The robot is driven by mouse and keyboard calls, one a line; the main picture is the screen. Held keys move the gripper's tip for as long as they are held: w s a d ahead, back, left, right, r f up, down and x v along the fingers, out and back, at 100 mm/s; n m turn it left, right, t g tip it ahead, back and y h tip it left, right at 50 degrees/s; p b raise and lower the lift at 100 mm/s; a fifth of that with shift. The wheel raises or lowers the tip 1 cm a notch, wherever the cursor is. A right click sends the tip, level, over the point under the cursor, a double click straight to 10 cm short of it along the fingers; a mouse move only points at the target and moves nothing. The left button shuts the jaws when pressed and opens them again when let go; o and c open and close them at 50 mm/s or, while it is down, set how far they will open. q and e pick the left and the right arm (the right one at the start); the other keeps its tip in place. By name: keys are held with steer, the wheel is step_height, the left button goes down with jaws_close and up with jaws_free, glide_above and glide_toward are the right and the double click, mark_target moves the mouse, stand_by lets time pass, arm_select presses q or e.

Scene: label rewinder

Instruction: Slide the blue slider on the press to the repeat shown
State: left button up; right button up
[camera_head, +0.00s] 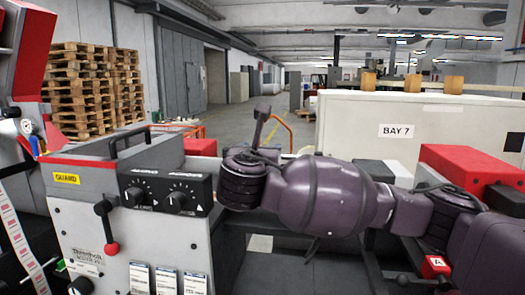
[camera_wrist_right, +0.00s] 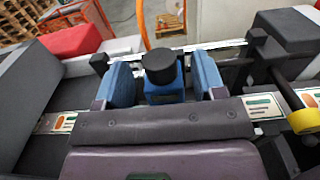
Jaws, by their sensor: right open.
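The blue slider (camera_wrist_right: 166,94) is a small blue block with a round black knob (camera_wrist_right: 159,66) on top, in the middle of the right wrist view. My right gripper (camera_wrist_right: 163,72) is open, with one light-blue finger on each side of the slider. A narrow gap shows at each side of the knob; whether the fingers touch the block lower down I cannot tell. In the head view, the slider is hidden behind the press and my purple right arm, which reaches in from the right. The press (camera_head: 135,235) has a grey front with dials. My left gripper is not in view.
White printed strips (camera_wrist_right: 262,106) lie on both sides of the slider, with a yellow roll (camera_wrist_right: 305,120) at right. A black lever (camera_head: 107,225) with a red knob is on the press front. A red block (camera_head: 470,165) and a white BAY 7 panel (camera_head: 350,125) stand behind the arm.

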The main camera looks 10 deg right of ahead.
steer(key=shift+x, duration=0.95)
